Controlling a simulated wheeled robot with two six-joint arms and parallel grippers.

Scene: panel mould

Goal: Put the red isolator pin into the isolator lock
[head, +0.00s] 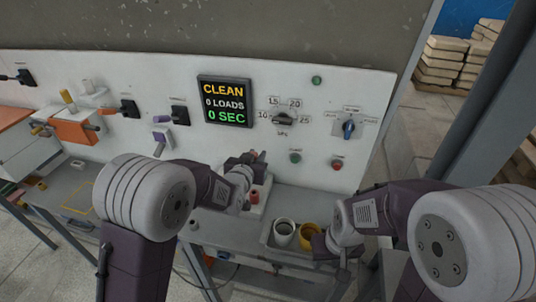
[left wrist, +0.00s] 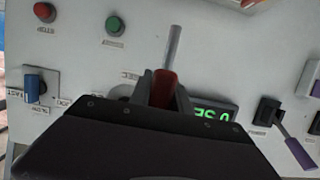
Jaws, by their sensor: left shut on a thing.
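The red isolator pin (left wrist: 164,88) shows in the left wrist view, with a bare grey metal shaft pointing up and away from the jaws. My left gripper (head: 252,158) is shut on its red part, in front of the white panel; in the head view the pin is small and partly hidden. A white block with a red cylinder (head: 255,196) stands on the bench below this gripper. I cannot tell for sure which fitting is the isolator lock. My right gripper (head: 322,246) is low beside the yellow cup; its fingers are not clear.
A grey cup (head: 284,232) and a yellow cup (head: 309,234) stand on the bench. The panel carries a display (head: 225,102), a dial (head: 283,118), a blue switch (head: 348,128), green and red buttons and lever switches. An orange box (head: 74,131) is at the left.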

